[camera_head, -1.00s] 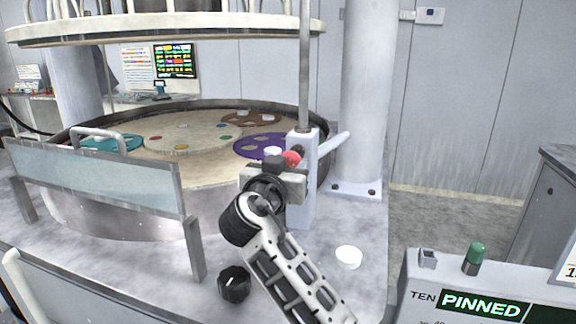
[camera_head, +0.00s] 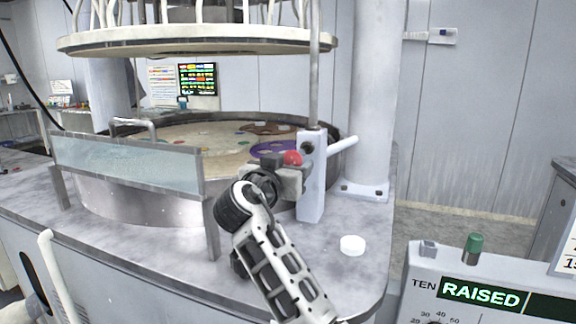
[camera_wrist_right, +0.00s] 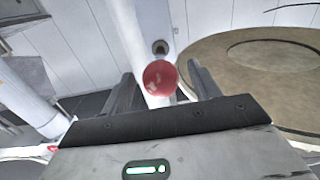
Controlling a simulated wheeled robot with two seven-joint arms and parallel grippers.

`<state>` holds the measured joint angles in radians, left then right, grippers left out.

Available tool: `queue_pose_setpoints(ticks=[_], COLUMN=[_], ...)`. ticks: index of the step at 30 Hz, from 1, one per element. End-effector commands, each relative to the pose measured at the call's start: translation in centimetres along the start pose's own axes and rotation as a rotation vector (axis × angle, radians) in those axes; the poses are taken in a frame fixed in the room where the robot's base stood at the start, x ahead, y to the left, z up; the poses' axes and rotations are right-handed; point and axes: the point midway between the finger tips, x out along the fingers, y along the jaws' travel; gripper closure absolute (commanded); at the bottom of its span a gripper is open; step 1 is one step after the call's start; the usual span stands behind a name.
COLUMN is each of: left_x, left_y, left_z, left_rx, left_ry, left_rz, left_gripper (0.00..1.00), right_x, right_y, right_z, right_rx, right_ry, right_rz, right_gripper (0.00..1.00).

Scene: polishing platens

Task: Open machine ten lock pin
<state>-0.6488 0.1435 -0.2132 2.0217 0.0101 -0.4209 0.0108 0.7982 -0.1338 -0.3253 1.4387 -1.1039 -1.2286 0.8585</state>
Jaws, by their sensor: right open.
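The lock pin's red knob (camera_head: 292,158) shows at the grey upright post (camera_head: 312,190), beside the round polishing basin. My right gripper (camera_head: 290,176) is at the post, close to the knob. In the right wrist view the red knob (camera_wrist_right: 160,78) sits between the two spread fingers (camera_wrist_right: 160,92), and a dark round hole (camera_wrist_right: 160,47) shows in the post behind it. The gripper is open; I cannot tell whether a finger touches the knob. The machine's sign (camera_head: 482,294) reads TEN RAISED. My left gripper is not in view.
The upper platen (camera_head: 200,42) hangs above the basin (camera_head: 120,195). A clear guard panel (camera_head: 125,163) stands at the basin's front. A white round puck (camera_head: 352,245) lies on the deck right of my arm. A thick column (camera_head: 372,100) stands behind the post.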

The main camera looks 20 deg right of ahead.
Motion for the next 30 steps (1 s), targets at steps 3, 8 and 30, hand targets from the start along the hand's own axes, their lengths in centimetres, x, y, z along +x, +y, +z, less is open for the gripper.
queue_pose_setpoints(ticks=[3,8,30], left_x=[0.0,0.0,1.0], left_y=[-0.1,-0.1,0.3], left_z=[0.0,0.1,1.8], left_rx=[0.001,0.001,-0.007], left_ry=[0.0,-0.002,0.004], left_rz=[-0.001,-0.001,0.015], left_gripper=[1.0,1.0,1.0], right_x=[0.0,0.0,-14.0], right_y=[0.0,0.0,0.0], right_z=[-0.2,-0.2,0.1], right_rx=[0.002,0.003,0.004], right_ry=[0.003,0.005,0.002], right_rz=[-0.001,-0.001,-0.004], right_gripper=[0.39,0.39,0.39])
